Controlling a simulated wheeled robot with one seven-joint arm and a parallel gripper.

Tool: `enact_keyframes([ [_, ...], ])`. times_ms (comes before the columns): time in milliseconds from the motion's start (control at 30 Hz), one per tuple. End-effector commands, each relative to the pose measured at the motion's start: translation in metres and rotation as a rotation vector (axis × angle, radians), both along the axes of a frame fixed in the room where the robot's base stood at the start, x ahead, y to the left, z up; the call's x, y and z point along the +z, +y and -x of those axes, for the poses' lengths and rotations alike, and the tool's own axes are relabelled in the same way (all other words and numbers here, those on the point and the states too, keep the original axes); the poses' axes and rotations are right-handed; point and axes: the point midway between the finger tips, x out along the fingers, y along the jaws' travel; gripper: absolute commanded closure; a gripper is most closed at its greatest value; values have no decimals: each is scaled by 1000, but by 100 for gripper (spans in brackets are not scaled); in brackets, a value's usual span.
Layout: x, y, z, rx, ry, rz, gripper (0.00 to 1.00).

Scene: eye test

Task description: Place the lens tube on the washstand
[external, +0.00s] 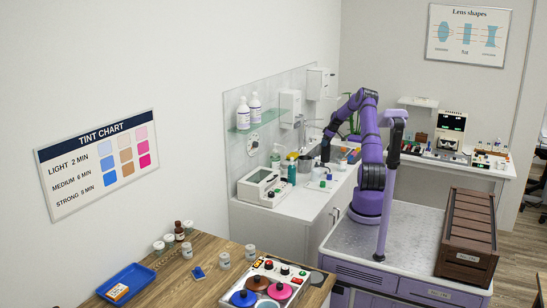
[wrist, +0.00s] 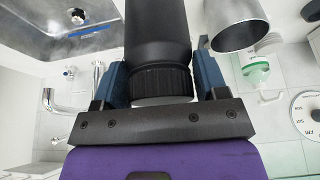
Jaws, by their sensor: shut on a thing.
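The lens tube (wrist: 158,40) is a black cylinder with a ridged ring, seen in the wrist view. My gripper (wrist: 160,80) is shut on it, with a blue-padded finger on each side. The tube's far end runs out of the top of the wrist view. In the external view my gripper (external: 325,151) is small and dark over the back of the washstand (external: 297,207), a white counter along the wall. I cannot make out the tube there. A grey steel basin (wrist: 30,50) shows beside the tube in the wrist view.
A metal cup (wrist: 236,24) stands close to the right of the tube. A chrome tap (wrist: 48,100) is at the left. A white device (external: 262,187) and a teal bottle (external: 292,173) stand on the washstand. Its front part looks fairly clear.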

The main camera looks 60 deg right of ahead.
Motion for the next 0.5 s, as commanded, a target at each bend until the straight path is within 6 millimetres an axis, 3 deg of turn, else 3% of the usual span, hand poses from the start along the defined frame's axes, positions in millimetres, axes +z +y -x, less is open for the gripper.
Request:
enact_keyframes([
  [233, -32, 0, -1, 1, 0, -2, 74],
  [500, -36, 0, -1, 1, 0, -1, 74],
])
